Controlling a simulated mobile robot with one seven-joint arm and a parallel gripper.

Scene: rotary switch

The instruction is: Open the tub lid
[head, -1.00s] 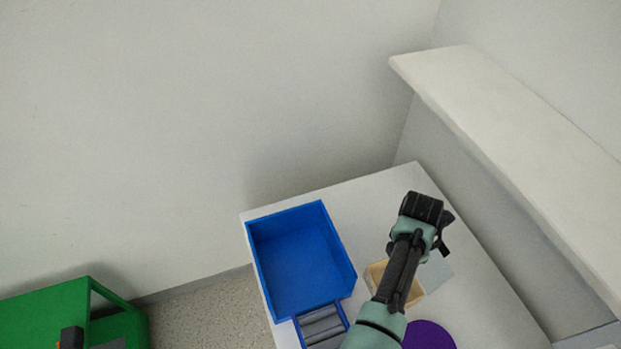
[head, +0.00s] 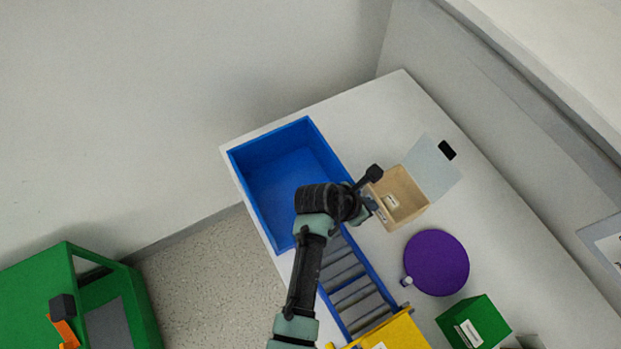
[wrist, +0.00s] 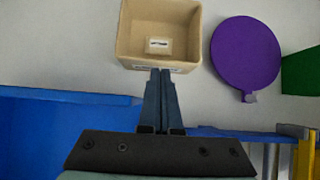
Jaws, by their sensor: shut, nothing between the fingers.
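A tan tub (head: 401,199) stands on the white table with its pale, translucent lid (head: 432,167) swung open towards the wall side. The lid has a black tab at its far corner. In the wrist view the tub (wrist: 127,35) is open at the top, and a small white label or block shows inside; the lid is out of that view. My gripper (wrist: 160,75) is shut and empty, its fingertips at or just in front of the tub's near wall. I cannot tell whether they touch it. In the head view my gripper (head: 368,205) is left of the tub.
A blue bin (head: 240,160) with a grey roller ramp (head: 355,285) lies left of the tub. A purple disc (head: 436,262), a green box (head: 473,322) and a yellow object (head: 390,333) are nearer the front. A shelf (head: 560,80) overhangs the right.

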